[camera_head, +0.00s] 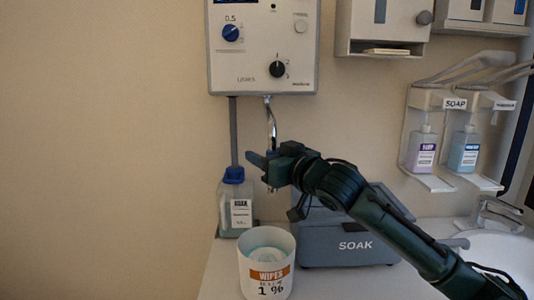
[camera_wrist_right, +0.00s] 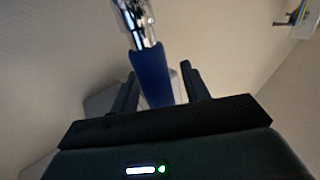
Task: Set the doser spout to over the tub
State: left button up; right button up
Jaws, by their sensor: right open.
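The doser (camera_head: 263,50) is a pale box on the wall with a blue and a black knob. Its chrome spout (camera_head: 270,115) hangs from the underside and runs down behind my right gripper (camera_head: 266,164). In the right wrist view the chrome spout (camera_wrist_right: 134,18) has a blue sleeve (camera_wrist_right: 150,72) that lies between the open fingers (camera_wrist_right: 160,84). I cannot tell whether a finger touches it. The white tub (camera_head: 267,275), labelled WIPES and 1 %, stands on the counter below the gripper. I cannot tell whether the spout's end is directly over it. My left gripper is not in view.
A blue-capped bottle (camera_head: 236,210) stands behind the tub at left. A grey SOAK box (camera_head: 345,245) stands right of the tub, behind my right arm. Soap dispensers (camera_head: 430,100), a tap (camera_head: 497,212) and a basin (camera_head: 505,250) are at right. The left wall is bare.

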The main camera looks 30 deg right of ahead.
grip_shut()
dwell(0.5)
